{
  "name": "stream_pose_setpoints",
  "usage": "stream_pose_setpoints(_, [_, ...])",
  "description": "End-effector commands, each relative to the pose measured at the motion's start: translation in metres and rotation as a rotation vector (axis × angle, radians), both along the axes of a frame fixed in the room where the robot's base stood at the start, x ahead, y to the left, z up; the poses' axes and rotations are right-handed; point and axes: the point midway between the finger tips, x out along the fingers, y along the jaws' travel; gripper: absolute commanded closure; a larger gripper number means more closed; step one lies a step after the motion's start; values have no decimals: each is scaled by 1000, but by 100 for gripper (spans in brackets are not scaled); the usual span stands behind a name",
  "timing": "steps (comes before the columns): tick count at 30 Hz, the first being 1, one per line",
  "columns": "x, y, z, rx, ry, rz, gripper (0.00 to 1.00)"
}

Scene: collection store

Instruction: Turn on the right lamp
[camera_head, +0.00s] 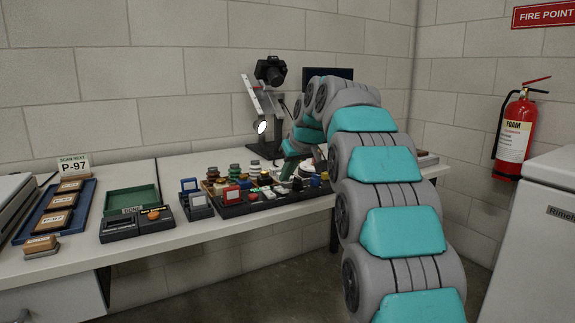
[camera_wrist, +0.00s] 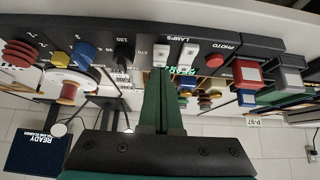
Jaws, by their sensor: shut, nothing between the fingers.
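A dark control panel (camera_head: 232,211) stands on the bench; its LAMPS section shows upside down in the wrist view. Two white rocker switches sit there, one at left (camera_wrist: 161,54) and one at right (camera_wrist: 189,50) in that picture. My gripper (camera_wrist: 163,76) is shut and empty, its green fingertips close to the left-hand switch; I cannot tell if they touch. In the head view my gripper is largely lost among the controls beneath my arm. A lamp with a bright white face (camera_head: 261,127) stands left of the camera stand. Any right lamp is hidden or unclear behind my arm.
Knobs and coloured buttons crowd the panel, including a red button (camera_wrist: 215,61) and a black knob (camera_wrist: 124,52). A black camera (camera_head: 270,69) is on the stand. A green tray (camera_head: 131,200) and a blue tray (camera_head: 56,210) lie left. A blue READY screen (camera_wrist: 38,150) shows.

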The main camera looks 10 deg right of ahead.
Motion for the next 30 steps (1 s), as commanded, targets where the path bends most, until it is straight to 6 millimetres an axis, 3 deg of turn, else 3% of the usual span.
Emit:
stream_pose_setpoints(9, [-3, -1, -17, 1, 0, 0, 100])
stream_pose_setpoints(23, [-3, -1, -20, 2, -5, 0, 100])
stream_pose_setpoints(30, [-8, -2, -36, 32, -92, -1, 100])
